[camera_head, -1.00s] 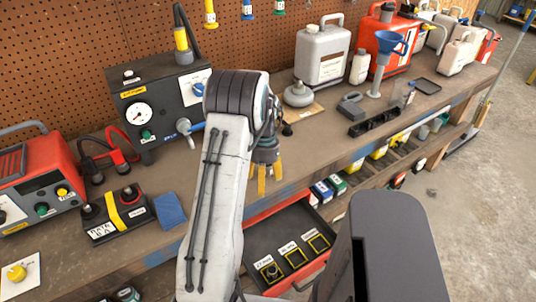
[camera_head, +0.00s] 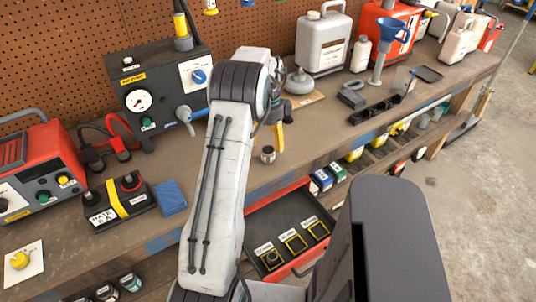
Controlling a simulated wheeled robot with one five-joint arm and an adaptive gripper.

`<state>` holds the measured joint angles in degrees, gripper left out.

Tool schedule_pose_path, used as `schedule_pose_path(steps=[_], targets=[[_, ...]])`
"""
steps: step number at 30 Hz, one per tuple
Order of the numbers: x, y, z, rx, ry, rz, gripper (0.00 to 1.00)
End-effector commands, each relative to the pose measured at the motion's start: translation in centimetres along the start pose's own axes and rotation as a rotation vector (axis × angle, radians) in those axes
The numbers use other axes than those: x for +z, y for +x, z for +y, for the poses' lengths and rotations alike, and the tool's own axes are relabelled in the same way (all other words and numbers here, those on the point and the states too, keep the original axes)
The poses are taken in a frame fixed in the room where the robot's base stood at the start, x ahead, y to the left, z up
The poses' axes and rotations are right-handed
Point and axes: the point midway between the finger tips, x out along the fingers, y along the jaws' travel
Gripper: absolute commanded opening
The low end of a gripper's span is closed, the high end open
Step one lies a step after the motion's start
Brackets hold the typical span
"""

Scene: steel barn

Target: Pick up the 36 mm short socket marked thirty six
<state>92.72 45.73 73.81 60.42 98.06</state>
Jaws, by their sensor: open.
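A small grey metal socket (camera_head: 267,154) stands on the bench near its front edge, just right of my arm. Its marking is too small to read. My gripper (camera_head: 279,142) is open, with its yellow fingers pointing down behind and to the right of that socket; the arm partly hides the gripper. An open drawer (camera_head: 274,216) below the bench has several yellow-framed labelled slots, and a dark socket (camera_head: 271,258) sits in the left one. The slot labels are not legible.
The wooden bench (camera_head: 225,165) holds a gauge box (camera_head: 143,98), a red power unit (camera_head: 40,172), a black box with a yellow strap (camera_head: 118,205) and a blue pad (camera_head: 171,197) at left. A black tray (camera_head: 375,110) and canisters stand at right.

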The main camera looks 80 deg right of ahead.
Motion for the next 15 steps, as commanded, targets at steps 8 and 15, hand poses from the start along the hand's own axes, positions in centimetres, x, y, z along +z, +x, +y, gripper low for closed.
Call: schedule_pose_path(steps=[8, 15], targets=[[0.0, 2.2, 0.1, 0.004, -0.001, 0.001, 0.73], [0.0, 5.1, 0.1, 0.003, -0.002, 0.0, 0.73]])
